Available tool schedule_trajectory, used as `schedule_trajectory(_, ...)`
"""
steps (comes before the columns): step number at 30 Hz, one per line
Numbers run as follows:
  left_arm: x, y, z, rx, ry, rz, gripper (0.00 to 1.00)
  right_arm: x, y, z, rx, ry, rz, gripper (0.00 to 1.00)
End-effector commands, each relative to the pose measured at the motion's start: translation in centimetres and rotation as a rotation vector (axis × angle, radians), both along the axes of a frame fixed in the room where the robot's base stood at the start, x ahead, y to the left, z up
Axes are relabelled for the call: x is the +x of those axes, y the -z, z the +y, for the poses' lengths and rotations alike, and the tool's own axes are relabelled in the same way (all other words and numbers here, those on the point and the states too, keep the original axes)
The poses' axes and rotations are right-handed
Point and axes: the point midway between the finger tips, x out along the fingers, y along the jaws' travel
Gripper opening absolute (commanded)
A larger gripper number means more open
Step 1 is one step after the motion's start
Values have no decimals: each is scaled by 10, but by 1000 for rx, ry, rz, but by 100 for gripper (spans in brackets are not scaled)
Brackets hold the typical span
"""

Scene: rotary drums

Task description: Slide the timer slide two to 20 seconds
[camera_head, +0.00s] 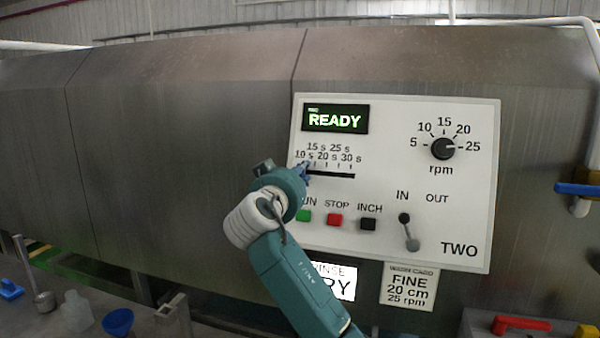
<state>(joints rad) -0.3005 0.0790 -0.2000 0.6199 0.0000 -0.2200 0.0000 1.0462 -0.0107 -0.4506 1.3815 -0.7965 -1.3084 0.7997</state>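The panel marked TWO (458,190) is on the drum's steel front. Its timer slide is a dark horizontal slot (335,175) under a scale from 10 s to 30 s. A small blue piece (304,170), apparently the slide's knob, shows at the slot's left end near the 10 s mark. My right gripper (284,172) is at that left end, close to the blue piece. Its wrist hides most of its fingers, so I cannot tell whether it is open, shut or touching the knob. My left gripper is not in view.
The display (335,118) reads READY. Below the slot are a green button (304,217), a red button (334,220), a black button (368,224) and an IN/OUT lever (408,232). An rpm dial (443,149) is at upper right. The panel right of the slot is clear.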

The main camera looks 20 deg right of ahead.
Motion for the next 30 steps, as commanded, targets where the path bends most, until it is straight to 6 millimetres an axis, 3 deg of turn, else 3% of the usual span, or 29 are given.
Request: schedule_trajectory(30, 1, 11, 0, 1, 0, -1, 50, -24, 2, -36, 1, 5, 2, 0)
